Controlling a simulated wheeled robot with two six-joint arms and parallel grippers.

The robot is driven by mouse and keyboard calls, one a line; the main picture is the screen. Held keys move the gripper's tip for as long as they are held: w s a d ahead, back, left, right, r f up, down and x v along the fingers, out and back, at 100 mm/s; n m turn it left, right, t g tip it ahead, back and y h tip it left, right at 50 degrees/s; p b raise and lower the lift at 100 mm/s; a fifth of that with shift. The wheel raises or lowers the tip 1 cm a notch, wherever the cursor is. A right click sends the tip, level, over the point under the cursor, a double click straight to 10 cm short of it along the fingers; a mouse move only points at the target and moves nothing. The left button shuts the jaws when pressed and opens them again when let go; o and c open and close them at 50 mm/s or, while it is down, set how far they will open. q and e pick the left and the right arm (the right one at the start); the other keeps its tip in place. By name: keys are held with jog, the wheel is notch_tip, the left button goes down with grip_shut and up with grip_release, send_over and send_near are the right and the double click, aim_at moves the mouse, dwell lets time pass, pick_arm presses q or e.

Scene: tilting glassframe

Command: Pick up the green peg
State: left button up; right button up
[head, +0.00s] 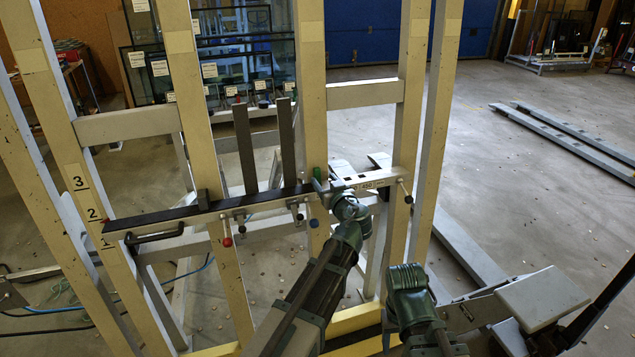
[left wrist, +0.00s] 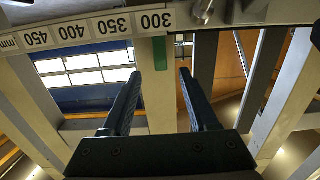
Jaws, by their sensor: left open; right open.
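The green peg (head: 317,173) is a small upright green piece at the ruled metal bar (head: 260,203), against a pale frame post. My left gripper (head: 325,187) is right beside it in the head view, its fingers partly hidden by the wrist. In the left wrist view the green peg (left wrist: 160,53) shows between and beyond the two dark fingertips of my left gripper (left wrist: 160,73). The fingers are apart, with a visible gap on each side of the peg. I cannot tell how far the peg is from the fingertips in depth. My right gripper's fingers do not show.
The bar carries knobs, including a red ball (head: 227,242) and a blue ball (head: 314,222). Two dark upright strips (head: 288,145) stand just left of the peg. Tall posts (head: 410,120) surround the bar. A grey box-like plate (head: 541,298) is at lower right; open floor lies beyond.

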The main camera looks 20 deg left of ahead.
aim_at(318, 173)
pick_arm(q)
jog(key=x, duration=0.5)
jog(key=shift+w+a+r+b, duration=0.1)
jog(key=shift+a+b, duration=0.05)
jog(key=shift+b, duration=0.15)
jog(key=shift+c, duration=0.3)
grip_shut()
